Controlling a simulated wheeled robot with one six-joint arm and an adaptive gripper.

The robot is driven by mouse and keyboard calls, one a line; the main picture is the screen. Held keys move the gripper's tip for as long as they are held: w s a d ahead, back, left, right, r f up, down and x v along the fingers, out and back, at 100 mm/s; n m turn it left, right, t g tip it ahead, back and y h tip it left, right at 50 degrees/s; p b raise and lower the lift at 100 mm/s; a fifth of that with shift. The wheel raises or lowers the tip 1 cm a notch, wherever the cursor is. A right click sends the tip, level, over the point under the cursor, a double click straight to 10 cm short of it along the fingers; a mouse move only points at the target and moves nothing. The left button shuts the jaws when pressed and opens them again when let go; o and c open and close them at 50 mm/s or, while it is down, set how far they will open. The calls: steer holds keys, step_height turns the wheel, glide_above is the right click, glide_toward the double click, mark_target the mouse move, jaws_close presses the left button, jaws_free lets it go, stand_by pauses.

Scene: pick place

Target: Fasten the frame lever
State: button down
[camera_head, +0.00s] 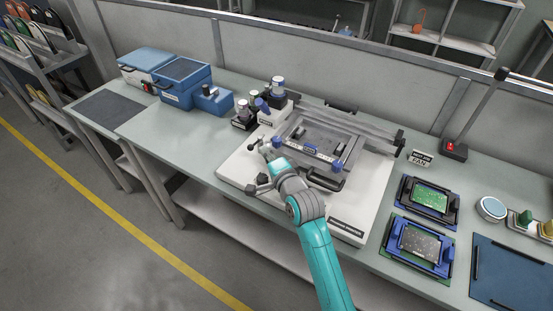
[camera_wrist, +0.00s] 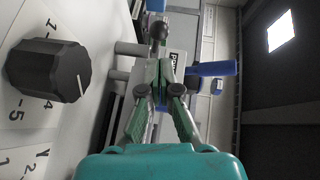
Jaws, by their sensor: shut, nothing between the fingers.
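A grey metal frame (camera_head: 322,138) lies flat in the fixture on a white base plate (camera_head: 236,168). A blue lever (camera_head: 276,142) shows at the frame's near left corner, and another blue part (camera_head: 337,167) at its near right. My gripper (camera_head: 266,154) is at the near left corner, beside the blue lever. In the wrist view, my gripper (camera_wrist: 161,78) is shut and empty. A blue handle (camera_wrist: 212,68) extends right just past the fingertips, and a black ball knob (camera_wrist: 158,30) stands beyond them. The fingers hide part of the lever; contact cannot be told.
A black dial (camera_wrist: 48,72) with printed numbers stands on the base plate close to my gripper's left in the wrist view. Blue boxes (camera_head: 182,82) are at the left, circuit board holders (camera_head: 424,248) at the right.

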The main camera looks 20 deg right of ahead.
steer(key=shift+w+a+f, duration=0.2)
steer(key=shift+w+a, duration=0.5)
